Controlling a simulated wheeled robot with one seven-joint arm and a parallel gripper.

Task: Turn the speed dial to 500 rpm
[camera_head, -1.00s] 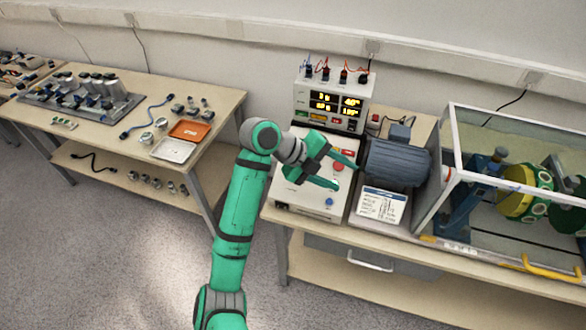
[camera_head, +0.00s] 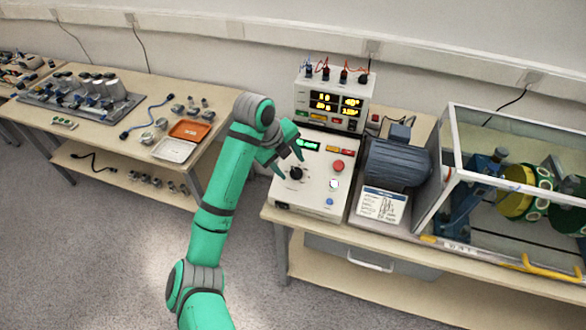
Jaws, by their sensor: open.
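The speed dial is a black knob (camera_head: 296,173) on the sloped top of a white control box (camera_head: 312,204) at the left end of the right bench. Its pointer setting is too small to read. A small green display (camera_head: 307,143) is lit above it, its digits unreadable here. My gripper (camera_head: 290,164) is open and empty, with its two green fingers above and just left of the dial. Whether a finger touches the knob cannot be told.
A grey instrument (camera_head: 333,97) with yellow readouts stands behind the box. A blue-grey motor (camera_head: 398,162) and a white label card (camera_head: 382,205) are to its right, then a clear-walled enclosure (camera_head: 520,205). The left bench (camera_head: 125,150) holds trays and parts.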

